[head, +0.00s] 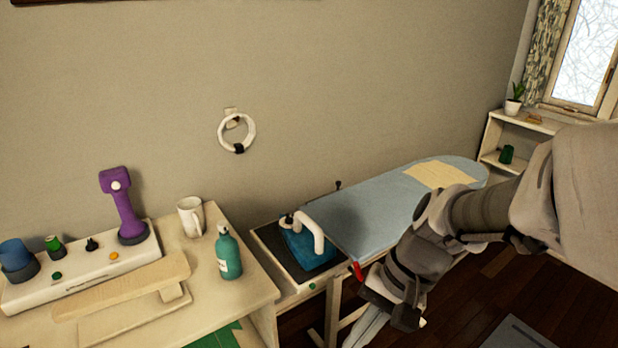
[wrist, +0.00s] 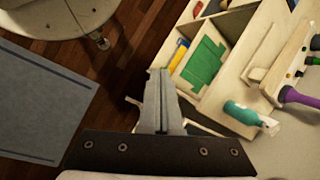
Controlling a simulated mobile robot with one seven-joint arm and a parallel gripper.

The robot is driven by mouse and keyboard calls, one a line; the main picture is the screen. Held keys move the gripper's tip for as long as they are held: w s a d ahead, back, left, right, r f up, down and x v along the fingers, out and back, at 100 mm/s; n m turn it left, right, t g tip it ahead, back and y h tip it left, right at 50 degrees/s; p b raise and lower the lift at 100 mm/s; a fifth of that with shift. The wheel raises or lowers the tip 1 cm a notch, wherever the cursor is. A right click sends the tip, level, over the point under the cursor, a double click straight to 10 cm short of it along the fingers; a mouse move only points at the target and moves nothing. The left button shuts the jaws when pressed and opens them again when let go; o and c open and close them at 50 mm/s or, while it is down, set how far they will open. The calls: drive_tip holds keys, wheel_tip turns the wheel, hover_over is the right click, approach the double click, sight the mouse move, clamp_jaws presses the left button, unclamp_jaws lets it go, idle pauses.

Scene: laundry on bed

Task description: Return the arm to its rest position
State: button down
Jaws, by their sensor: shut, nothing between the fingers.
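My gripper (head: 365,328) is at the lower right of the head view, at the end of my bent arm. It hangs in front of the ironing board, and its fingertips run toward the bottom edge. In the wrist view the two fingers of my gripper (wrist: 162,100) lie together, shut with nothing between them. They point toward the front of a light wooden desk with open compartments.
A blue ironing board (head: 370,205) with a blue iron (head: 308,245) stands beside my arm. The desk (head: 235,290) holds a teal bottle (head: 228,255), a white mug (head: 190,217) and a purple device (head: 122,210). Dark wooden floor (head: 490,268) lies open at right.

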drive_tip(key=s+d+r+n+t+h, duration=0.2)
drive_tip(key=d+r+n+t+h, duration=0.2)
drive_tip(key=r, duration=0.6)
drive_tip(key=d+t, duration=0.2)
drive_tip(key=shift+s+d+n+t+h, duration=0.3)
drive_tip(key=shift+d+n+t+h, duration=0.1)
